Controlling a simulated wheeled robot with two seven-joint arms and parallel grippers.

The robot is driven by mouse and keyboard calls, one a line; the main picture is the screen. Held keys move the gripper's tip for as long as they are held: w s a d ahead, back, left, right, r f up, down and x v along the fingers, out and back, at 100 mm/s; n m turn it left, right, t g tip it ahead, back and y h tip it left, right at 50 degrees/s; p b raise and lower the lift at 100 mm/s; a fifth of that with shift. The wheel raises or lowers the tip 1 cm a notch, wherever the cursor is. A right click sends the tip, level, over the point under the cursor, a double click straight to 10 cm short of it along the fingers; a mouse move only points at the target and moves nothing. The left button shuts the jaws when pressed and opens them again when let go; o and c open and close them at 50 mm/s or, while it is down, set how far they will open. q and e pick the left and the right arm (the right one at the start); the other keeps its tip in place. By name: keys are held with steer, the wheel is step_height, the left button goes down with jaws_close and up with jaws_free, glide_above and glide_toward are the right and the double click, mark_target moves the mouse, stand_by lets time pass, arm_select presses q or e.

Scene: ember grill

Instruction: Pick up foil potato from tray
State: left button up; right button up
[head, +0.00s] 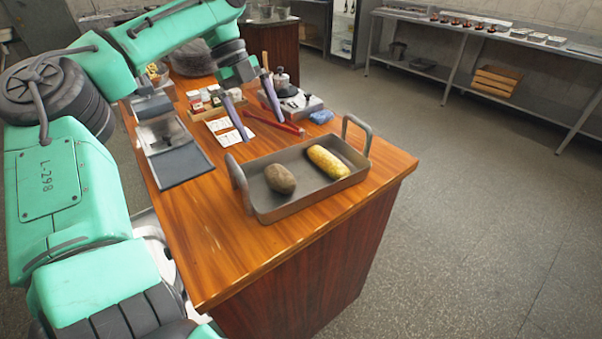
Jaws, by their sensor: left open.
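A grey metal tray (310,193) with two upright loop handles sits on the wooden table near its right front corner. In it lie a brownish-grey potato (280,179) on the left and a yellow corn cob (327,162) on the right. I cannot make out clear foil on the potato. My left gripper (264,130) is open, its two purple-grey fingers pointing down over the table behind the tray. It is apart from the potato, with nothing visible between the fingers. My right gripper is not in view.
The wooden table (222,236) is bare in front of the tray. Left of the tray lies a dark flat panel (182,165). Behind are a red tool (280,122), a white card (230,130), a blue crumpled item (321,116) and a small burner-like device (300,103). A steel shelf (480,30) stands far right.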

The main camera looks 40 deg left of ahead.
arm_select(q)
glide_above(276, 170)
steer(key=a, duration=0.3)
steer(key=f, duration=0.5)
steer(key=shift+s+f, duration=0.3)
steer(key=shift+f, duration=0.1)
steer(key=x, duration=0.6)
steer(key=shift+w+d+f, duration=0.1)
steer(key=shift+d+f, duration=0.05)
steer(key=shift+d, duration=0.05)
steer(key=shift+f, duration=0.1)
steer(key=shift+w+d, duration=0.1)
steer(key=shift+w, duration=0.05)
steer(key=shift+c, duration=1.2)
steer(key=c, duration=1.3)
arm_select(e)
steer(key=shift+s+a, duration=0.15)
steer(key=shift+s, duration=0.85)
